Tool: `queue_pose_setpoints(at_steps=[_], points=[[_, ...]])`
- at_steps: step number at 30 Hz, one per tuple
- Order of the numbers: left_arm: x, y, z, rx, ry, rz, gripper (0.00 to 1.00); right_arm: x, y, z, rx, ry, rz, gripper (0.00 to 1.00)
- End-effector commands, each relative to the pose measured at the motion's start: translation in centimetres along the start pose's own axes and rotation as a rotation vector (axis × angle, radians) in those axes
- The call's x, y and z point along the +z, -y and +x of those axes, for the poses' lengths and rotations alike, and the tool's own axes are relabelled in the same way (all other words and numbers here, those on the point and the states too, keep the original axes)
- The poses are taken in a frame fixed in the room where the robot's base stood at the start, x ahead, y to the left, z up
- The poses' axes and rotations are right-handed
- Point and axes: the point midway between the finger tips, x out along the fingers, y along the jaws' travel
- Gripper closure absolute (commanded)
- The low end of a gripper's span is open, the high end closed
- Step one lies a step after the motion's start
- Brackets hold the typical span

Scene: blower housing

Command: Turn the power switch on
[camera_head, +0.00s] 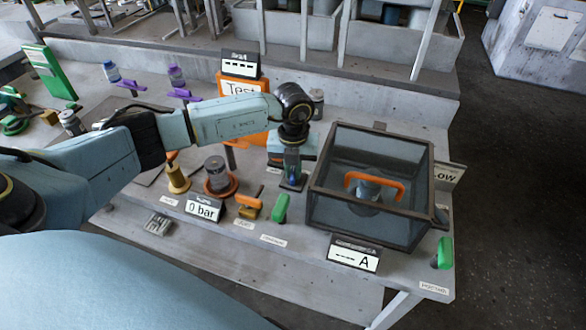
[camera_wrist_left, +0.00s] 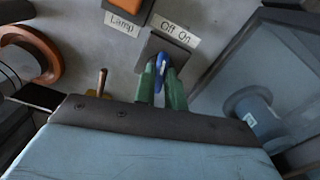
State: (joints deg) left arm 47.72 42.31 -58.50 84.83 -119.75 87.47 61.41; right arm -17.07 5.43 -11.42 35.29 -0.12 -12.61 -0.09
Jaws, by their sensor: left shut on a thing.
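The power switch is a blue lever (camera_wrist_left: 161,66) on a dark grey plate (camera_wrist_left: 158,45), beside a white label reading "Off On" (camera_wrist_left: 175,32) in the left wrist view. In the head view its dark base (camera_head: 293,183) shows just left of the glass-sided box. My left gripper (camera_wrist_left: 162,84) is shut on the blue lever, with one green finger on each side. In the head view the left gripper (camera_head: 291,168) points down over the switch and hides much of it. I cannot tell which position the lever is in. My right gripper is not in view.
The dark-framed transparent box (camera_head: 328,185), with an orange handle (camera_head: 375,183) inside, stands close to the right of the gripper. An orange "Test" panel (camera_head: 228,83) stands behind my left arm. A "0 bar" display (camera_head: 204,210) and green handles (camera_head: 281,208) are near the front.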

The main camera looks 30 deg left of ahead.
Motion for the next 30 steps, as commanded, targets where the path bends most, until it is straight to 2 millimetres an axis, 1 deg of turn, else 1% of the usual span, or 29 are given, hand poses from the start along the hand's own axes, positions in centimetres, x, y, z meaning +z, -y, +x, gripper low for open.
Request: queue_pose_setpoints(at_steps=[9, 18, 24, 30], points=[[0.0, 0.0, 0.0, 0.0, 0.001, 0.301, 1.0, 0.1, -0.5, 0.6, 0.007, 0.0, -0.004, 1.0], [0.0, 0.1, 0.0, -0.001, 0.001, 0.554, 1.0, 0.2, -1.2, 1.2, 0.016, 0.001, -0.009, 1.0], [0.0, 0.1, 0.0, -0.001, 0.001, 0.671, 1.0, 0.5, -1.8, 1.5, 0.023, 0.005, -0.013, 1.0], [0.0, 0.1, -0.1, -0.001, 0.001, 0.741, 1.0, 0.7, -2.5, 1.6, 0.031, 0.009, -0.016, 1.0]])
